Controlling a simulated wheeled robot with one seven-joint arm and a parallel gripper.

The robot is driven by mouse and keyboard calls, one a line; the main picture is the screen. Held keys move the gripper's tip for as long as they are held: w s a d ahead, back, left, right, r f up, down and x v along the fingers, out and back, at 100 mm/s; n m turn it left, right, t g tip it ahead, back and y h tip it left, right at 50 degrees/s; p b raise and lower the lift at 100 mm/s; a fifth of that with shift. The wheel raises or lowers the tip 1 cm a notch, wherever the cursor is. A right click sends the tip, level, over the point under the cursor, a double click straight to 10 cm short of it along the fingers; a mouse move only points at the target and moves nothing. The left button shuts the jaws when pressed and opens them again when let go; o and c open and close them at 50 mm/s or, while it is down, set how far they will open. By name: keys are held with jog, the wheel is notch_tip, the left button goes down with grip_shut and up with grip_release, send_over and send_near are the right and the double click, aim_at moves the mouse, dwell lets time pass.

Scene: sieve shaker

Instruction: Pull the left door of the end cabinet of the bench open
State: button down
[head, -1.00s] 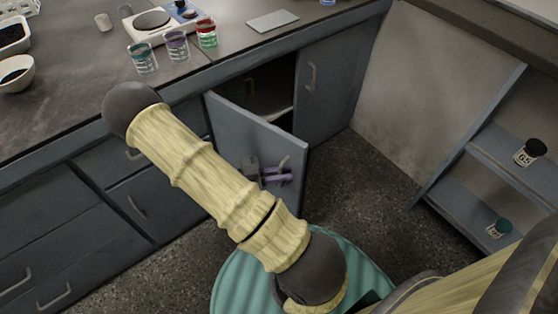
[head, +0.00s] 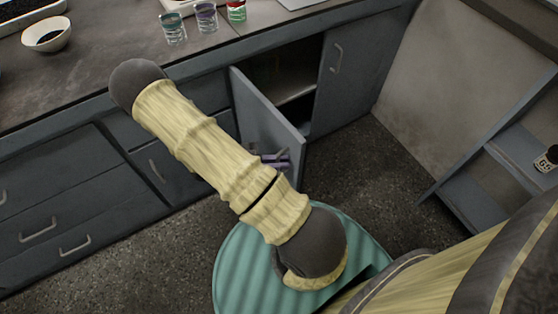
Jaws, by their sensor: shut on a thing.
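The left door (head: 262,115) of the end cabinet is grey and stands well open, swung out from the bench front. Its free edge is toward me, and the dark inside with a shelf (head: 292,93) shows behind it. My gripper (head: 276,161) has purple fingers at the outer face of the door, near the free edge. It is shut on the door's handle, which the fingers and my arm mostly hide. The closed right door (head: 352,78) has its own pale handle (head: 337,58).
Beakers (head: 206,18) and a white bowl (head: 46,34) stand on the bench top (head: 105,50). Drawers (head: 60,200) line the bench to the left. An open shelf unit (head: 490,170) with a jar (head: 545,160) stands at right. Bare floor (head: 355,175) lies between.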

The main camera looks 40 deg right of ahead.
jog(key=c, duration=1.9)
grip_release()
jog(key=p+v, duration=0.2)
jog(key=v, duration=1.5)
jog(key=shift+w+a, duration=0.1)
jog(key=shift+a, duration=0.15)
jog(key=shift+a+f, duration=0.1)
